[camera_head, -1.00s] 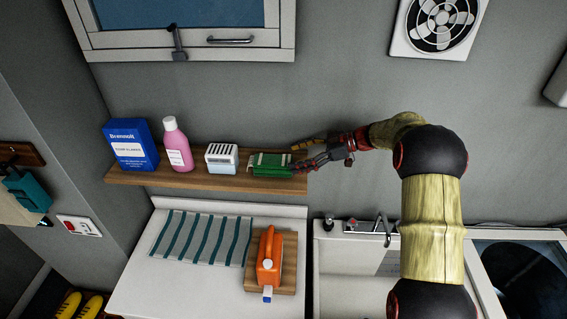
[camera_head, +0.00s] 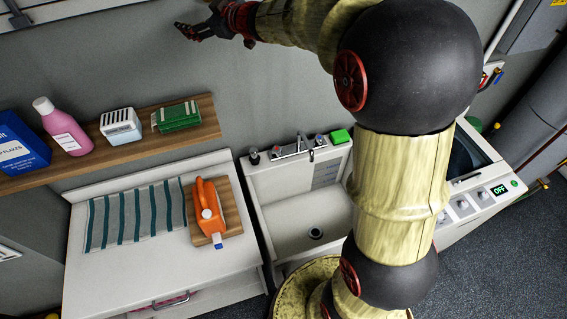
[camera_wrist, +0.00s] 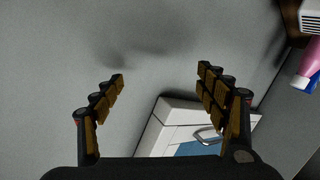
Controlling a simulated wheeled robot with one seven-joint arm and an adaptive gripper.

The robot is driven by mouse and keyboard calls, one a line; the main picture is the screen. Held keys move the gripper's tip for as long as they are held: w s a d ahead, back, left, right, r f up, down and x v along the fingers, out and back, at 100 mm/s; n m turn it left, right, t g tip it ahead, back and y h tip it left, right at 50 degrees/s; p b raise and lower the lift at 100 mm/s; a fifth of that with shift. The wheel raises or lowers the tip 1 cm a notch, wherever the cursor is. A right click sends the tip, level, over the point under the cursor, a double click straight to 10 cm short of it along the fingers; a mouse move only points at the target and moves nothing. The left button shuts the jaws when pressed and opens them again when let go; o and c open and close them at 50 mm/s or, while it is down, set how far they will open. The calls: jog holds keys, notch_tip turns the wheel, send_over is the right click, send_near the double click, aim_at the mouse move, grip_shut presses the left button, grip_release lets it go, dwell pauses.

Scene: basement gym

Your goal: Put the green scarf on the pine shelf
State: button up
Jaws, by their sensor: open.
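The green scarf (camera_head: 178,117), folded into a small bundle with pale edges, lies on the right part of the wooden wall shelf (camera_head: 214,127). My gripper (camera_head: 186,32) is up and away from the shelf, above the scarf in the head view and close to the wall. In the wrist view my gripper (camera_wrist: 160,80) has its fingers spread wide with nothing between them. The scarf does not show in the wrist view.
On the shelf, left of the scarf, are a white box (camera_head: 121,126), a pink bottle (camera_head: 66,129) and a blue box (camera_head: 20,146). Below stand a counter with a striped cloth (camera_head: 135,214), an orange bottle (camera_head: 208,206) on a board, and a sink (camera_head: 305,215).

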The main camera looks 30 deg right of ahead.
jog(key=s+d+m+g+h, duration=0.1)
jog(key=s+d+m+h, duration=0.25)
jog(key=s, duration=0.75)
jog(key=s+d+m+g+h, duration=0.2)
jog(key=s+d+m+h, duration=0.15)
jog(key=s, duration=0.75)
jog(key=s+a+f+g, duration=0.2)
jog(key=s+f, duration=0.3)
jog(key=s, duration=0.3)
jog(key=s+a+f+m+g+y, duration=0.1)
jog(key=s+a+f+g, duration=0.1)
jog(key=s, duration=0.7)
jog(key=s+a+f+g+y, duration=0.1)
jog(key=s+a+f+g, duration=0.1)
jog(key=s+a+f, duration=0.2)
jog(key=s+f, duration=0.3)
jog(key=s, duration=0.2)
jog(key=shift+f+m, duration=0.3)
jog(key=shift+m, duration=0.1)
jog(key=shift+s, duration=0.1)
